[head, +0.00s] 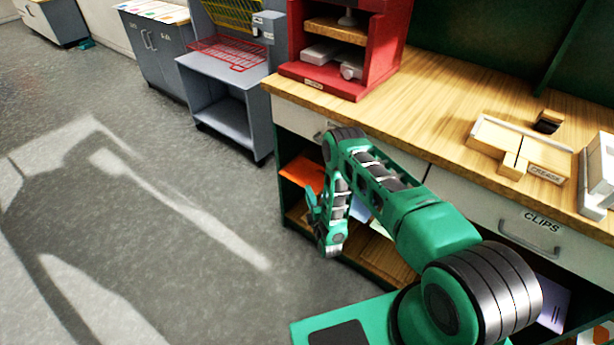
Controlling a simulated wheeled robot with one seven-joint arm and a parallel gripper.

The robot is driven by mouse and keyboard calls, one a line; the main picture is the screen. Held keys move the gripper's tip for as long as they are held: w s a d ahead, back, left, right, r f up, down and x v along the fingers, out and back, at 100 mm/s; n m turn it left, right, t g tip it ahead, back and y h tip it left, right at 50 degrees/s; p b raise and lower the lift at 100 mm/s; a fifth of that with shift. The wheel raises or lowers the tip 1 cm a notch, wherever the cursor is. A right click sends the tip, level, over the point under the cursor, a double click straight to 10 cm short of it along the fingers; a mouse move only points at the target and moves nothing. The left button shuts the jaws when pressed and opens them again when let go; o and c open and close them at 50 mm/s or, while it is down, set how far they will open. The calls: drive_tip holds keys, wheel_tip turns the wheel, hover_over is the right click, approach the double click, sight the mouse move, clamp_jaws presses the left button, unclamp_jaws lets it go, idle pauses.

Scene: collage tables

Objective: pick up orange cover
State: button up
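An orange cover (304,173) lies inside the open shelf space under the wooden bench, at its left end. My arm hangs in front of that space and hides the cover's right part. My gripper (313,205) is low in front of the shelf, just below and to the right of the cover in the picture. It is small and partly turned away, so I cannot see whether its fingers are open or shut. I see no contact between it and the cover.
The wooden bench (440,100) has a red cabinet (345,85) and a crease block (545,172) on top. A drawer marked CLIPS (530,232) is closed. Blue sheets (360,208) lie on the shelf. A grey cart (225,100) stands behind. The floor (150,220) at left is clear.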

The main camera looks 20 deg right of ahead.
drive_tip(key=shift+w, duration=0.85)
clamp_jaws()
